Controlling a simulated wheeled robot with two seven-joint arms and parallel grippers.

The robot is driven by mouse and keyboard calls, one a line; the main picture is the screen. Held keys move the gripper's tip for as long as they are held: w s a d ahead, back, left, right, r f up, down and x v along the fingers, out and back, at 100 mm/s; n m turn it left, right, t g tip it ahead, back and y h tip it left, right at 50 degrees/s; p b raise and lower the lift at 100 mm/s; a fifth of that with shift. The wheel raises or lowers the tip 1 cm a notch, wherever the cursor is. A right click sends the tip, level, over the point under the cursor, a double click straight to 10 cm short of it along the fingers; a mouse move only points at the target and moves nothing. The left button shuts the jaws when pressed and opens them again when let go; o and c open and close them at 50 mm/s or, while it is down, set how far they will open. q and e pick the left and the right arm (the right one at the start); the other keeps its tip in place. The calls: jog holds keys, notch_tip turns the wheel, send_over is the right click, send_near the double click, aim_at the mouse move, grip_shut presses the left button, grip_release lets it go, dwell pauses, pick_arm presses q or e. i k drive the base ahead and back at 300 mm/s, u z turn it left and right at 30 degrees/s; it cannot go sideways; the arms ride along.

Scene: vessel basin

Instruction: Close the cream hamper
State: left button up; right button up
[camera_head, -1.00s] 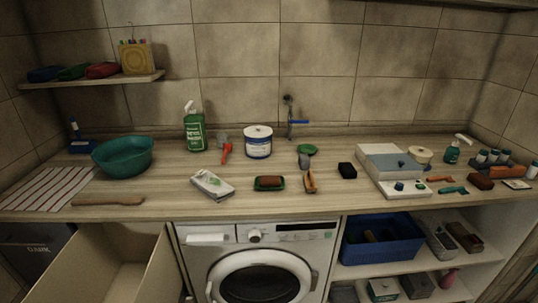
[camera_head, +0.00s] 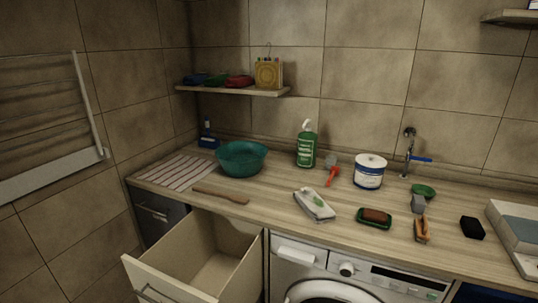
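The cream hamper (camera_head: 172,280) is a drawer-like bin under the counter, left of the washing machine. It stands pulled out, with its open top showing an empty-looking inside. A bar handle (camera_head: 150,295) is on its front panel, at the bottom edge of the view. Neither of my grippers shows in the head view.
The wooden counter (camera_head: 270,205) runs above the hamper, with a teal basin (camera_head: 241,158), a striped cloth (camera_head: 176,173) and a wooden stick on it. The washing machine (camera_head: 345,283) is right of the hamper. A dark cabinet front (camera_head: 157,216) is behind it. A towel rack hangs at left.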

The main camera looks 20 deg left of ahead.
aim_at(208, 257)
jog(key=u, duration=1.7)
